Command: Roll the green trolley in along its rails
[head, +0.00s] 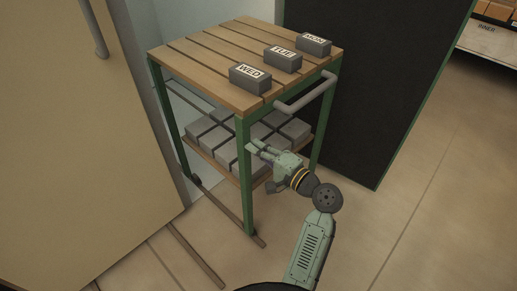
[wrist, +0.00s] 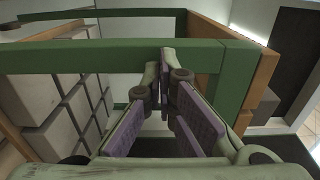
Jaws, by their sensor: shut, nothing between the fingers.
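The green trolley has a slatted wooden top (head: 215,55), green legs (head: 244,185) and a grey handle (head: 305,95) on its near right side. Its near leg stands by a dark rail (head: 225,209) on the floor; a second rail (head: 195,255) runs to the left. My gripper (head: 254,147) is shut and empty at the near leg, below the top and the handle. In the wrist view my fingertips (wrist: 167,58) overlap the green leg (wrist: 80,57); whether they touch it I cannot tell.
Bricks marked WED (head: 250,79), TUE (head: 283,59) and MON (head: 314,44) sit on the top. Several grey bricks (head: 222,141) fill the lower shelf. A beige panel (head: 75,130) stands left, a dark panel (head: 400,90) behind right. The floor at right is clear.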

